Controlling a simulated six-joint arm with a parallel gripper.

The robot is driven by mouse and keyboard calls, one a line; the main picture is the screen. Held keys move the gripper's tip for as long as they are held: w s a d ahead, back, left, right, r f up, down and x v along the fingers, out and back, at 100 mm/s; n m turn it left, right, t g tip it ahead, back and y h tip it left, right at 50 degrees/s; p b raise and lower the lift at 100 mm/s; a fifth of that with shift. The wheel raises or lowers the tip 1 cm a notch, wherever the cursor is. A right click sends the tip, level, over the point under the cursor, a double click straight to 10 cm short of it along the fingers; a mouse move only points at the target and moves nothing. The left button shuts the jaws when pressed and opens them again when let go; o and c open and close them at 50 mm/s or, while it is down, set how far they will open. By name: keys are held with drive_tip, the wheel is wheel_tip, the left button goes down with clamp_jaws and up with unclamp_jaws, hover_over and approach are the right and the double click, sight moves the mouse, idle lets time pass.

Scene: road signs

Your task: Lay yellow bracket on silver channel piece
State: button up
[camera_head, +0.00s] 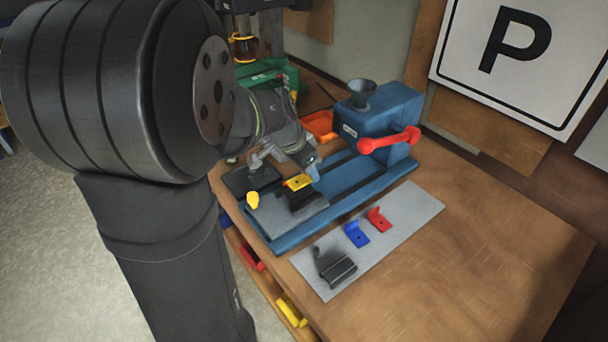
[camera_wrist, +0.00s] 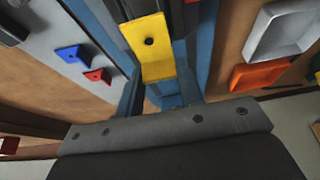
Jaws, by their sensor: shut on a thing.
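My gripper (camera_head: 309,173) is shut on the yellow bracket (camera_head: 298,182), over the bed of the blue machine. The bracket also shows in the wrist view (camera_wrist: 150,48), as a flat yellow plate with a dark hole. A dark grey channel-like piece (camera_head: 297,198) is directly below the bracket on the machine bed. I cannot tell whether the bracket touches it. Another dark grey channel-shaped piece (camera_head: 337,268) lies on the light grey mat. Neither looks clearly silver. The fingertips are partly hidden in both views.
The blue machine (camera_head: 380,115) with a red handle (camera_head: 390,140) stands just behind. A blue bracket (camera_head: 356,235) and a red bracket (camera_head: 379,219) lie on the grey mat (camera_head: 415,208). An orange tray (camera_head: 320,126) is behind. The wooden table is clear at the right.

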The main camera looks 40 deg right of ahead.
sight(306, 177)
drive_tip(key=shift+f, duration=1.45)
drive_tip(key=shift+f, duration=0.1)
drive_tip(key=o, duration=0.9)
drive_tip(key=shift+o, duration=0.4)
drive_tip(key=shift+a+r, duration=0.1)
drive_tip(key=shift+r, duration=0.35)
drive_tip(key=v, duration=1.1)
